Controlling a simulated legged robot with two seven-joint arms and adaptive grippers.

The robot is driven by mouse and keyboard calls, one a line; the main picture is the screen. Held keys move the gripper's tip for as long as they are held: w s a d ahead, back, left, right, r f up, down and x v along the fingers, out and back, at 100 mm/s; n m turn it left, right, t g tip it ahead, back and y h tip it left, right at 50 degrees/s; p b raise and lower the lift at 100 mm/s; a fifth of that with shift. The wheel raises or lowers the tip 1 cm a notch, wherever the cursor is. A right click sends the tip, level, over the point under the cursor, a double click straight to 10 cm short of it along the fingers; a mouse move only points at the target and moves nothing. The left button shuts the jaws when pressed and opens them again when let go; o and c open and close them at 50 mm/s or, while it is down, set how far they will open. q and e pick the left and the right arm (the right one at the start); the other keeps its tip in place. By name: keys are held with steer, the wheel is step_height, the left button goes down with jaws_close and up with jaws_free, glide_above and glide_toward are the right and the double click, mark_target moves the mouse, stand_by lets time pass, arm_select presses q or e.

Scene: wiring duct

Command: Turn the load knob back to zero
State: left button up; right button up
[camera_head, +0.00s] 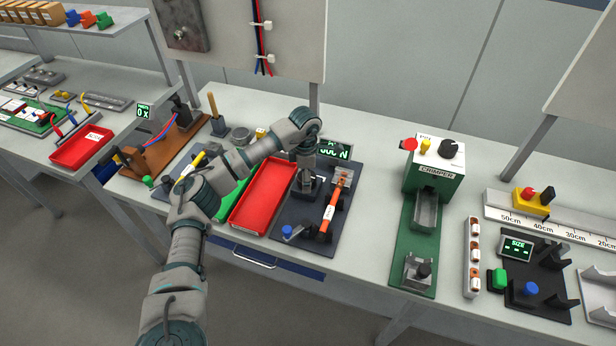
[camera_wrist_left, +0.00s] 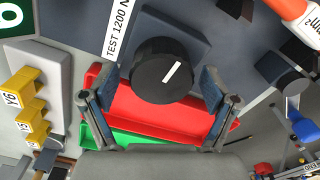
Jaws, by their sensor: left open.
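The load knob (camera_wrist_left: 150,82) is round and black with a white pointer line, and shows in the left wrist view. The line slants up to the right in that view. My left gripper (camera_wrist_left: 158,92) is open, with one finger on each side of the knob; I cannot tell whether either finger touches it. In the head view my left gripper (camera_head: 308,182) points down over the dark tester board (camera_head: 292,228) and hides the knob. A green-lit display (camera_head: 336,150) behind it is partly covered; its reading ends in N. My right gripper is not in view.
A red tray (camera_head: 262,195) lies left of the tester board. A green crimper (camera_head: 433,170) stands to the right. A "TEST 1200 N" label (camera_wrist_left: 117,30) is near the load knob.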

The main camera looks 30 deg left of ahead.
arm_select(q)
steer(key=shift+a+f, duration=0.2)
steer(key=shift+a, duration=0.45)
steer(key=shift+c, duration=0.8)
steer(key=shift+d+r, duration=0.25)
steer(key=shift+d, duration=0.45)
steer(key=c, duration=0.8)
steer(key=shift+d, duration=0.3)
steer(key=shift+c, duration=0.9)
steer(key=shift+d, duration=0.1)
steer(key=shift+a, duration=0.45)
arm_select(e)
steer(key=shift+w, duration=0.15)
